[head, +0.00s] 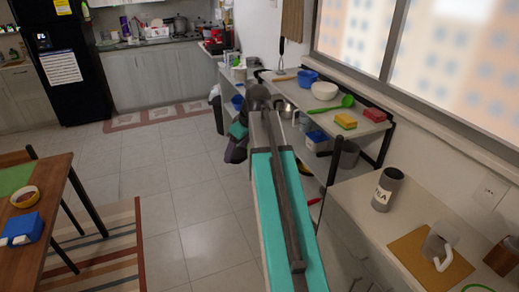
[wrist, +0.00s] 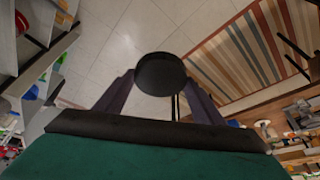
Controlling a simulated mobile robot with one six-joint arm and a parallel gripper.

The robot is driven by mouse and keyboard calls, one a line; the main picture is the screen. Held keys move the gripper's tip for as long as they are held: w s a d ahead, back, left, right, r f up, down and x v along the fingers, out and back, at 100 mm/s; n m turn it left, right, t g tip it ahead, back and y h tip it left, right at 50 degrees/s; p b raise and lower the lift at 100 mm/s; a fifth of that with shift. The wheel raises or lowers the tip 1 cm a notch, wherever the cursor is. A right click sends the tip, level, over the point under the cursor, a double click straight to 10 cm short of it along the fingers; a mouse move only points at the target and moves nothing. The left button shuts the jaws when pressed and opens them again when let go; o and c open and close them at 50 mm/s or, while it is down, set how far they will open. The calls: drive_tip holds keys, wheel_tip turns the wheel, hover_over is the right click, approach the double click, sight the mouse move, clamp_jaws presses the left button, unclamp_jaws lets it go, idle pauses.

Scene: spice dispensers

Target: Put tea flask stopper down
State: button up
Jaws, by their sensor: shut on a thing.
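The tea flask stopper (wrist: 160,72) is a round black piece, seen in the wrist view between the two dark fingers of my gripper (wrist: 160,88). My gripper is shut on it and holds it in the air above the tiled floor. In the head view my gripper (head: 235,155) hangs beside my arm, left of the shelf unit; I cannot make out the stopper there. The grey tea flask (head: 382,197), labelled TEA, stands upright on the counter at the right, apart from my gripper. Its top shows a dark round opening.
The white counter (head: 352,205) also holds a brown board (head: 408,250) with a white-handled item. The shelf unit (head: 355,132) carries bowls, sponges and a green spoon. A wooden table (head: 55,225) stands at the left.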

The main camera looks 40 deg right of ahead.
drive_tip(key=w+a+m+b, duration=0.2)
drive_tip(key=a, duration=1.1)
drive_tip(key=w+a+f+m+h+b, duration=0.1)
drive_tip(key=w+a+b, duration=0.1)
drive_tip(key=a, duration=1.2)
drive_tip(key=shift+a+f+m, duration=0.2)
drive_tip(key=shift+m, duration=0.2)
drive_tip(key=shift+d, duration=0.1)
